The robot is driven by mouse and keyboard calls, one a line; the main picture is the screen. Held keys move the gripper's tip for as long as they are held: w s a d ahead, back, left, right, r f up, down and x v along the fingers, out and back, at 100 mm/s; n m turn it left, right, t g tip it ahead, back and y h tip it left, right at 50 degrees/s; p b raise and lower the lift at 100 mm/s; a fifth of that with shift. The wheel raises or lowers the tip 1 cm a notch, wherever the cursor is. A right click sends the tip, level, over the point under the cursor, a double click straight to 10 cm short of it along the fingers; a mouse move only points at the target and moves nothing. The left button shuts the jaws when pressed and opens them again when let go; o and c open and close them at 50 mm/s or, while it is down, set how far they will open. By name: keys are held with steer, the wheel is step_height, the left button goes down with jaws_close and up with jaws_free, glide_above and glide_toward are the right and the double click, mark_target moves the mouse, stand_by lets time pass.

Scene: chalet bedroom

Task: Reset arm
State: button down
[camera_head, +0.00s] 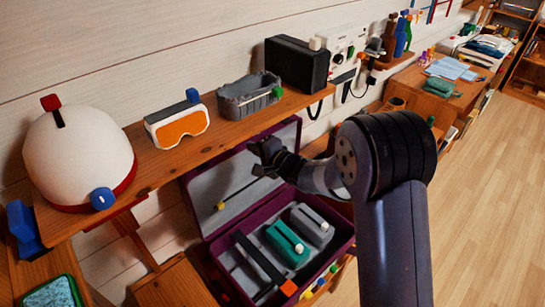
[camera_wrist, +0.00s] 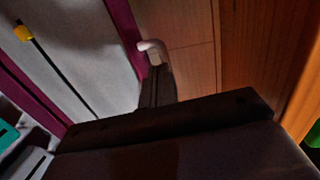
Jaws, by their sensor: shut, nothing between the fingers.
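My gripper (camera_head: 264,152) is at the left end of my arm in the head view, in front of the open lid (camera_head: 225,180) of a purple case. It is shut and appears empty, close below the wooden shelf edge. My arm folds at a large dark joint right of the case.
The purple case (camera_head: 222,250) holds teal and grey items and a dark tool. The wooden shelf (camera_head: 158,165) carries a white helmet (camera_head: 78,155), orange goggles (camera_head: 178,125), a grey tray (camera_head: 248,95) and a black box (camera_head: 297,65). Wooden floor (camera_head: 490,200) at right is clear.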

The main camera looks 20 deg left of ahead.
steer(key=b+v, duration=0.1)
steer(key=v, duration=0.6)
steer(key=shift+w, duration=0.2)
